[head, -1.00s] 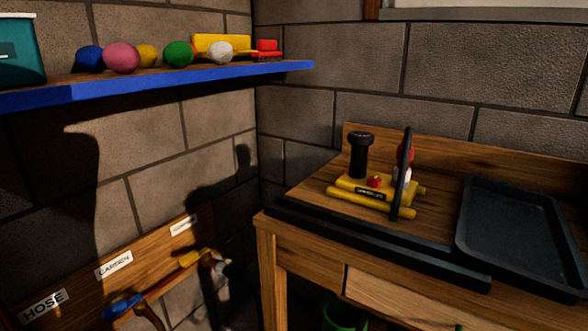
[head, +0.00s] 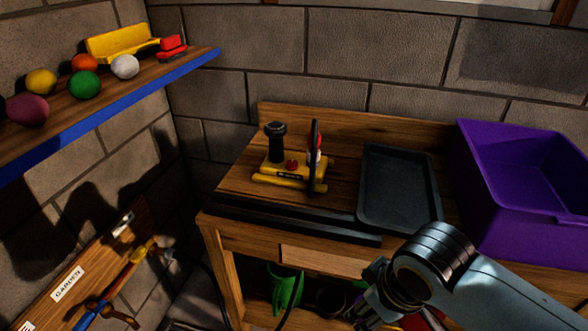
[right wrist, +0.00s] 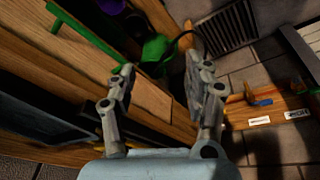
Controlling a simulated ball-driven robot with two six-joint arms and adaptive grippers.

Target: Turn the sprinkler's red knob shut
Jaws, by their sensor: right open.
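The sprinkler (head: 277,178) stands on the wooden workbench, with a yellow base and a black upright post. Its small red knob (head: 291,165) sits on top of the yellow base, beside a thin black upright part. My right gripper (head: 366,300) is in front of the bench at the lower right, below the bench top and well apart from the sprinkler. In the right wrist view the right gripper (right wrist: 160,88) has its two fingers spread with nothing between them. The sprinkler does not clearly show there. My left gripper is not in view.
A dark tray (head: 399,190) lies right of the sprinkler, and a purple bin (head: 520,190) stands beyond it. A blue-edged shelf (head: 120,112) with balls juts from the left wall. A green watering can (head: 286,287) is under the bench (head: 240,237).

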